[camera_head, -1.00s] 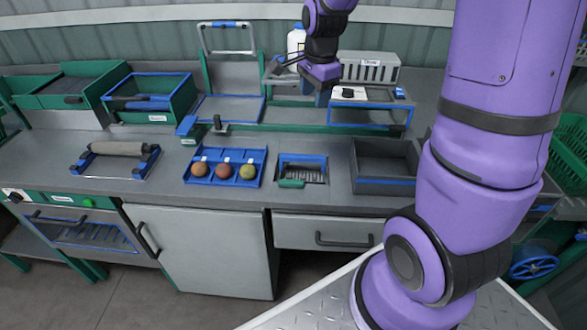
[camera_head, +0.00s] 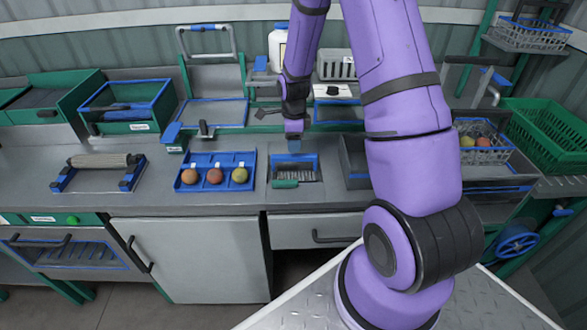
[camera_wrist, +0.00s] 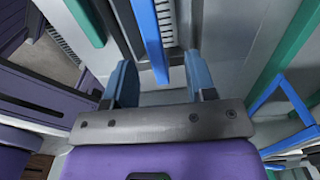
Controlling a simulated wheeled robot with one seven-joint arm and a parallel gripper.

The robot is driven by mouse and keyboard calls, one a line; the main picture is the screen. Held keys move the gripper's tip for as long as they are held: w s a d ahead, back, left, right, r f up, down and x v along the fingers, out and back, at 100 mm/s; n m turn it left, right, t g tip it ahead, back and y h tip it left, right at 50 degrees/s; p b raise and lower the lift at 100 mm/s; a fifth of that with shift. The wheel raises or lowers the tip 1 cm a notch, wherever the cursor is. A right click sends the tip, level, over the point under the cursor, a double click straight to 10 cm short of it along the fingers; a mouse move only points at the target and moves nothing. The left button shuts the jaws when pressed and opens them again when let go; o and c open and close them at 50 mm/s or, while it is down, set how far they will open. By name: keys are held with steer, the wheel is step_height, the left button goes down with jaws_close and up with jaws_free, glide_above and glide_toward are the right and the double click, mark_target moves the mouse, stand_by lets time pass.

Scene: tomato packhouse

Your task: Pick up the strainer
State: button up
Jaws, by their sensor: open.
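The likeliest strainer is a slotted grey metal piece (camera_head: 297,176) with a green handle (camera_head: 285,184), lying in a blue-edged tray on the counter; I cannot tell for sure. My gripper (camera_head: 294,147) points down over the tray's far edge. In the wrist view my gripper (camera_wrist: 161,72) has its two blue fingers apart, with nothing held. A blue bar (camera_wrist: 148,35) shows between and beyond the fingers. The slotted metal (camera_wrist: 168,22) lies farther off, and the green bar (camera_wrist: 86,20) is to the left. No contact can be made out.
A blue tray (camera_head: 217,159) with three tomatoes stands left of the slotted piece. A dark grey bin (camera_head: 356,181) stands close on its right, partly hidden by my arm. A roller on a blue-ended frame (camera_head: 125,180) lies farther left. A white bottle (camera_head: 278,52) stands behind.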

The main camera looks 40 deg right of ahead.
mark_target(294, 155)
steer(key=shift+s+a+f, duration=0.1)
steer(key=shift+s+f, duration=0.1)
steer(key=shift+f, duration=1.35)
steer(key=shift+s+a+f, duration=0.1)
steer(key=shift+s+f, duration=0.05)
steer(key=shift+f, duration=1.35)
jaws_close()
steer(key=shift+r, duration=0.15)
step_height(294, 155, up, 10)
steer(key=shift+f, duration=0.1)
